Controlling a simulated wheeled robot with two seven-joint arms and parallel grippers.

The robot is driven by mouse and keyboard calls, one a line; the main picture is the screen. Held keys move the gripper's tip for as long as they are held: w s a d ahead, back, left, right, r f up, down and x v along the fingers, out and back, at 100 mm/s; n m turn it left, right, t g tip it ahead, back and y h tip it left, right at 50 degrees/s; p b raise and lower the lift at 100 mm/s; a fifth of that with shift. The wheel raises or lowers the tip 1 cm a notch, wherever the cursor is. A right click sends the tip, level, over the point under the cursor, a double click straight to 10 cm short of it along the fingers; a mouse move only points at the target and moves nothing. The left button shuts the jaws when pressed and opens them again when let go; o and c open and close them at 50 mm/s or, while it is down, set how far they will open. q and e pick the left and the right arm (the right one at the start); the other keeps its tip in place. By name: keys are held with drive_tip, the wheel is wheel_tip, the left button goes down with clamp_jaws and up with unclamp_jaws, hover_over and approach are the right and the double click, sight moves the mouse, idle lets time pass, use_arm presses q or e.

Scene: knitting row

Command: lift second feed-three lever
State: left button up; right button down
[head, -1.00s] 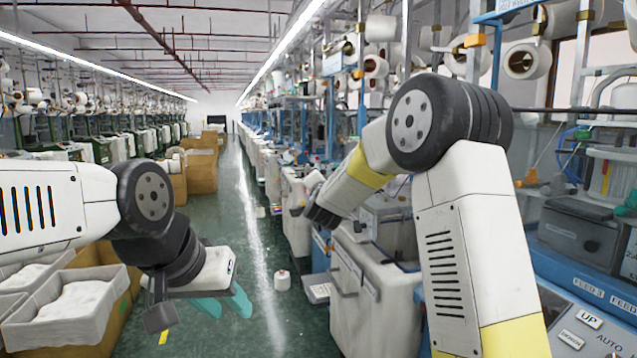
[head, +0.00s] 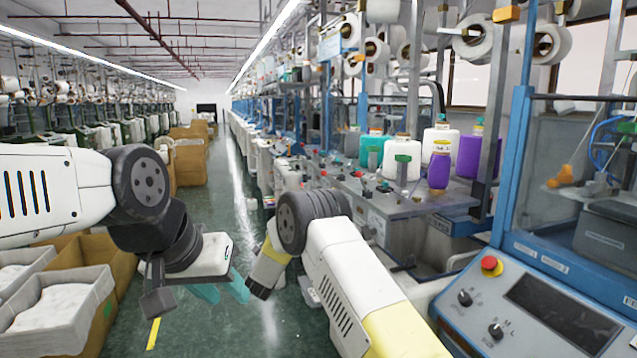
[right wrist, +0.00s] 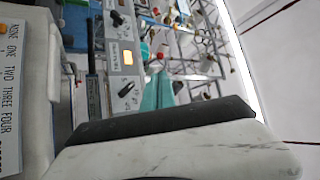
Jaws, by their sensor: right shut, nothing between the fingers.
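I cannot pick out the second feed-three lever in either view, and no feed-three label is readable. Several small red-tipped stalks (head: 384,188) stand on the grey machine top in the head view; I cannot tell if they are levers. My left gripper (head: 219,292) has teal fingers held apart and empty over the aisle, away from the machines. My right arm hides its own fingers in the head view.
A blue machine (head: 560,285) with a red button (head: 490,263) and black knobs stands close at right. White, teal and purple yarn cones (head: 438,168) stand on the grey machine. Bins (head: 62,312) line the left. The green aisle (head: 235,190) is clear farther off.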

sight(323, 175)
drive_tip(key=x, duration=1.4)
drive_tip(key=shift+r, duration=0.1)
